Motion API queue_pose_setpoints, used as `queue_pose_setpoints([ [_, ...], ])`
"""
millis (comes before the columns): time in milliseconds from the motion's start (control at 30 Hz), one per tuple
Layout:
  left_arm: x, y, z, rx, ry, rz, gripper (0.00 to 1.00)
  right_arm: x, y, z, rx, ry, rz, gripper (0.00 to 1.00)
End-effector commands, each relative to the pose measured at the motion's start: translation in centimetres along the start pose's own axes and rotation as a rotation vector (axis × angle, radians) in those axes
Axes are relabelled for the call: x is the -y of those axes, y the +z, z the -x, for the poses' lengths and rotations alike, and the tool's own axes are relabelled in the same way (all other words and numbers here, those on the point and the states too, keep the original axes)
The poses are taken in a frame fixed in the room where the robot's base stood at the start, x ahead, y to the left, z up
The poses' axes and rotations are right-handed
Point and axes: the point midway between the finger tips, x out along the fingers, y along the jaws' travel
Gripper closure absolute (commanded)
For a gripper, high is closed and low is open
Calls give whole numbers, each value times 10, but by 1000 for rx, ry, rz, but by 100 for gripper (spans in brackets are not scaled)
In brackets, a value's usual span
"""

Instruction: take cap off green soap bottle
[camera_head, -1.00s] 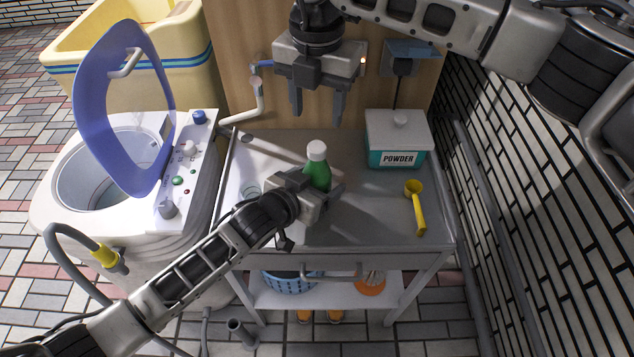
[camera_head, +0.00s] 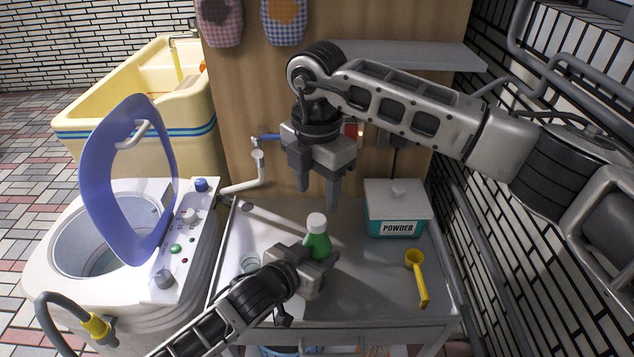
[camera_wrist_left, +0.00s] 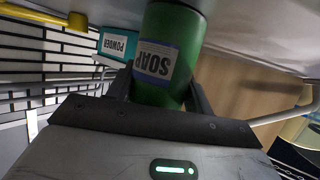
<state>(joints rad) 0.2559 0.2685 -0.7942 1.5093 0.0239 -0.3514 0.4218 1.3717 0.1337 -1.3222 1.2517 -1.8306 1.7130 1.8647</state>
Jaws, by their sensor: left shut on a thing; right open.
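The green soap bottle (camera_head: 319,244) stands upright on the grey metal table, with its white cap (camera_head: 316,222) on top. My left gripper (camera_head: 318,268) is shut on the bottle's body from the front. In the left wrist view the bottle (camera_wrist_left: 168,50) shows a SOAP label between the two fingers; its cap is out of that view. My right gripper (camera_head: 318,193) is open and empty, pointing down above and behind the bottle, its fingertips a little higher than the cap in the picture.
A POWDER box (camera_head: 397,210) and a yellow scoop (camera_head: 418,277) are on the right of the table (camera_head: 365,285). A washing machine with an open blue lid (camera_head: 90,180) stands on the left. A wooden panel (camera_head: 235,110) is behind, a brick wall on the right.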

Motion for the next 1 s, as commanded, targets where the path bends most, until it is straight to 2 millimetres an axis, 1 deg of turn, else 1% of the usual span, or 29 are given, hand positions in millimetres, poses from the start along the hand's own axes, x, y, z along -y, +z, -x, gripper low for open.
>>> queue_pose_setpoints([
  [33, 0, 1, 0, 1, -1, 0, 100, 1, 0, -10, -2, -4, 1, 49],
  [200, 0, 1, 0, 1, -1, 0, 100, 1, 0, -37, -2, -3, 2, 49],
  [400, 0, 1, 0, 1, -1, 0, 100, 1, 0, -59, -1, -3, 3, 49],
  [533, 0, 1, 0, 2, -1, 0, 100, 0, 0, -64, 0, -1, 4, 49],
  [767, 0, 1, 0, 2, -1, 0, 100, 0, 0, -65, 0, -1, 4, 49],
  [800, 0, 1, 0, 2, -1, 0, 100, 0, 0, -65, 0, -1, 4, 55],
  [833, 0, 1, 0, 2, -1, 0, 100, 0, 0, -65, 0, -1, 4, 63],
  [933, 0, 1, 0, 2, -1, 1, 100, 0, 0, -65, 0, -1, 5, 91],
  [967, 0, 1, 0, 2, -1, 1, 100, 0, 0, -65, 0, -1, 5, 95],
  [1000, 0, 1, 0, 2, -1, 1, 100, 0, 0, -65, 0, -1, 5, 96],
])
